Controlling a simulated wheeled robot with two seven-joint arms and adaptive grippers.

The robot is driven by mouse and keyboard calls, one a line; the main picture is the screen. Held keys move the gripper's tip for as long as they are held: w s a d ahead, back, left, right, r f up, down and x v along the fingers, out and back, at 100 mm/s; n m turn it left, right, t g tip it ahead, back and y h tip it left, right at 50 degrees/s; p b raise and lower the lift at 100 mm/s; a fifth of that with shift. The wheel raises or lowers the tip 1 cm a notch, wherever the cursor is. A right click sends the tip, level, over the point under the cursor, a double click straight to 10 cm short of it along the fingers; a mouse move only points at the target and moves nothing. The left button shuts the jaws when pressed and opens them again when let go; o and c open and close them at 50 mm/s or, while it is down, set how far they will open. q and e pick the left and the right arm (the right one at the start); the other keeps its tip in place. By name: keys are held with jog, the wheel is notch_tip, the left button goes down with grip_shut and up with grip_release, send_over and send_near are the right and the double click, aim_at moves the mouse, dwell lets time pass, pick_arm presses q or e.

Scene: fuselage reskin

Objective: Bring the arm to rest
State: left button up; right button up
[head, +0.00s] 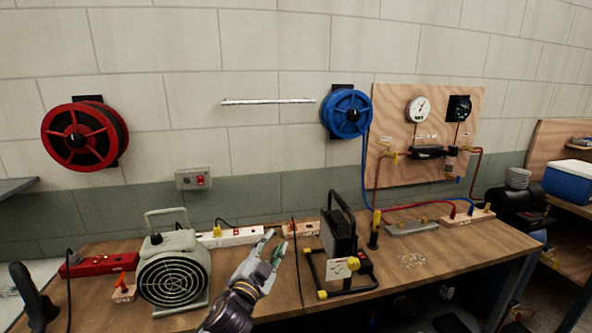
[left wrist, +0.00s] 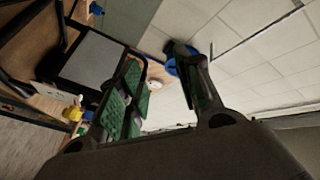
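My left gripper (head: 273,241) is above the front middle of the wooden workbench (head: 420,262). It lies between the grey-green fan heater (head: 175,272) and the black work lamp on a stand (head: 338,240). Its two fingers are spread with nothing between them. In the left wrist view the green-padded fingers (left wrist: 165,88) also stand apart and empty. The wrist view is tilted and shows the lamp's dark frame and the wall beyond the fingers. My right gripper is in neither view.
White power strip (head: 230,237) and wooden socket block (head: 298,229) lie behind the gripper. A red power strip (head: 98,265) is at left. Red (head: 78,137) and blue (head: 347,113) reels hang on the wall. A gauge panel (head: 400,120) stands at right. Bench front right is mostly clear.

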pick_arm(q)
jog(key=s+a+f+n+g+y, duration=0.35)
jog(key=s+a+f, duration=0.25)
jog(key=f, duration=0.3)
jog(key=s+a+f+n+g+y, duration=0.2)
jog(key=s+a+f+n+g, duration=0.3)
jog(key=f, duration=0.3)
jog(key=s+a+f+n+g, duration=0.1)
jog(key=s+a+f+g, duration=0.15)
jog(key=s, duration=0.45)
jog(key=s+a+f+g, duration=0.1)
jog(key=s+f+g, duration=0.15)
jog(key=s, duration=0.35)
jog(key=s+a+f+n+g, duration=0.1)
jog(key=s+f, duration=0.3)
jog(key=s, duration=0.3)
notch_tip(320, 180, down, 33)
jog(key=s+g, duration=0.2)
jog(key=s+a+f, duration=0.2)
jog(key=s+f, duration=0.7)
jog(key=s, duration=0.2)
jog(key=s+a+f, duration=0.3)
jog(key=s+f, duration=0.7)
jog(key=s, duration=0.1)
jog(key=shift+s+a+f+m+y, duration=0.2)
jog(key=shift+a+f+m+y, duration=0.15)
jog(key=shift+m, duration=0.1)
jog(key=shift+r+g, duration=0.1)
jog(key=shift+g, duration=0.15)
